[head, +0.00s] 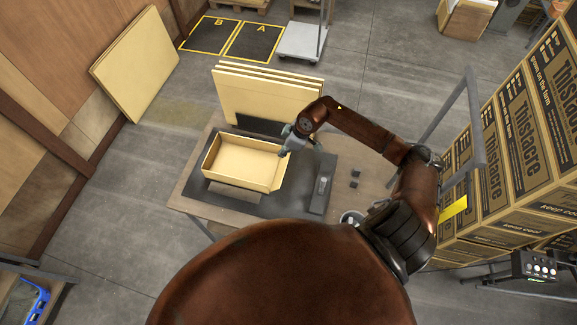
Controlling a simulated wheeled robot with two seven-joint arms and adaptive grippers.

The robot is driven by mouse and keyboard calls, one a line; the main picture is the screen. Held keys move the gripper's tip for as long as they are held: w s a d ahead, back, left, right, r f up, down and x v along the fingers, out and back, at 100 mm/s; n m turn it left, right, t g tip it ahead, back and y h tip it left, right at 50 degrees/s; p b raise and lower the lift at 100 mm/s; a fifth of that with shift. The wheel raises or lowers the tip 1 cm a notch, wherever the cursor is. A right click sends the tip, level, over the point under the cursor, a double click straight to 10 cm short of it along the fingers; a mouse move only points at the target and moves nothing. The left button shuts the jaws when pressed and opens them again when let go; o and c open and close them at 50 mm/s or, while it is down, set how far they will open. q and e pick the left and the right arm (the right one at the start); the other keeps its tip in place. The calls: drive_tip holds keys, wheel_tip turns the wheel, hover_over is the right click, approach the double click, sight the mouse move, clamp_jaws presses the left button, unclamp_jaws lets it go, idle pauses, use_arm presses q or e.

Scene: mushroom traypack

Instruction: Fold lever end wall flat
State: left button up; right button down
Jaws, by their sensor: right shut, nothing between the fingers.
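A grey lever-like part (322,185) on a dark base stands right of the tray. My left gripper is out of view.
Upright tan cardboard sheets (262,95) stand behind the tray. Stacked printed boxes (500,150) and a grey frame (473,125) stand at the right. Floor left of the table is clear.

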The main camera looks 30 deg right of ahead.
drive_tip(key=p, duration=0.2)
hover_over(284, 169)
drive_tip(key=w+a, duration=0.2)
wheel_tip(284, 169, down, 8)
drive_tip(key=f, duration=0.1)
drive_tip(key=s+d+f, duration=0.1)
drive_tip(key=shift+s+d+f+p, duration=0.1)
drive_tip(key=shift+s+f+p, duration=0.05)
drive_tip(key=shift+f+p, duration=0.2)
drive_tip(key=shift+s+d+f, duration=0.3)
drive_tip(key=shift+s, duration=0.1)
drive_tip(key=shift+w+f, duration=0.1)
